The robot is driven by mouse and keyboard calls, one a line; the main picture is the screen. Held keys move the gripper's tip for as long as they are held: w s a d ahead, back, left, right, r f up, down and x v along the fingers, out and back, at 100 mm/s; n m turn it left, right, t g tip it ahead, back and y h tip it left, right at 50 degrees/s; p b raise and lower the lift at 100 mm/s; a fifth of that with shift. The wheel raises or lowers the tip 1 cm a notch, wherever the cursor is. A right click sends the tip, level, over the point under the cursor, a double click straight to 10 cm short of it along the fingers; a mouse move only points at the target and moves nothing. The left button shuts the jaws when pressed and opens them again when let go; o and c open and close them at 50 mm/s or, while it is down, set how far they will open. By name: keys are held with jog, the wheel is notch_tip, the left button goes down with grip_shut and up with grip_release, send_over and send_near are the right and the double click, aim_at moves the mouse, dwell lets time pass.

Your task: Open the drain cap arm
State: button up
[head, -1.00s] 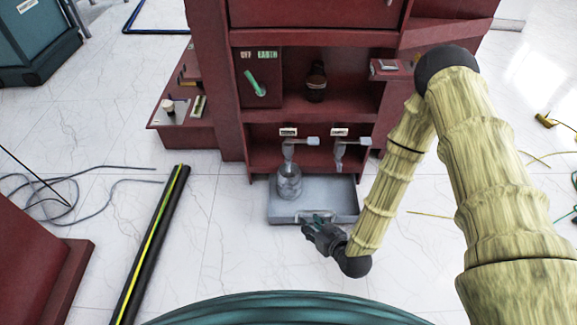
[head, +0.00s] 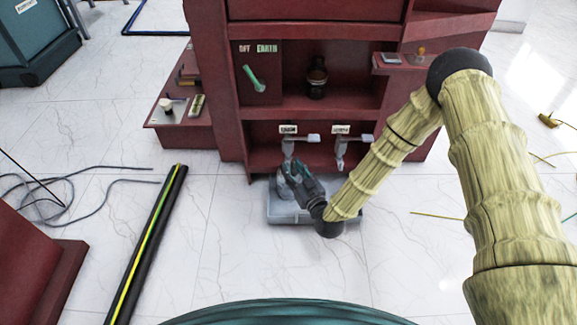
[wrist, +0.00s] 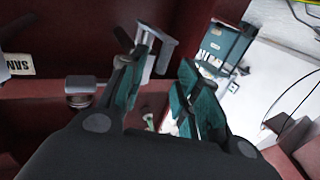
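The drain valve (head: 288,147) hangs under the left label, with its pale grey arm (head: 308,138) pointing right. My gripper (head: 293,170) is just below the valve in the head view, with its fingers pointing up toward it. In the wrist view my gripper (wrist: 160,88) has its two dark green fingers spread apart. A pale grey lever-like part (wrist: 158,52) shows just beyond the left finger and looks close to it. I cannot tell whether they touch. No object is clearly held between the fingers.
The similar sample valve (head: 340,150) hangs to the right. A grey metal tray (head: 285,214) sits on the floor below; the glass jar (head: 282,183) in it is mostly hidden by my gripper. A black-yellow pole (head: 145,250) lies on the left floor.

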aim_at(289, 163)
jog(key=shift+b+x, duration=0.5)
jog(key=shift+x, duration=1.25)
grip_shut()
